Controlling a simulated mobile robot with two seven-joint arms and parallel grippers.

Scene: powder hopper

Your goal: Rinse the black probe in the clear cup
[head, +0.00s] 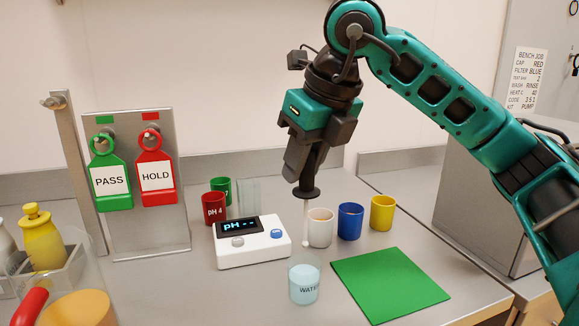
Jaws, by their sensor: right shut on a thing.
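My right gripper (306,178) points down and is shut on the probe (307,217). The probe has a black disc-shaped collar just below the fingers and a thin pale shaft hanging nearly upright. My left gripper is not in view.
A white pH meter (252,249) stands left of the cup, a green mat (389,286) right. Behind are white (320,228), blue (350,221) and yellow (383,213) cups, a red pH 4 cup (214,208), and a tag stand (150,235).

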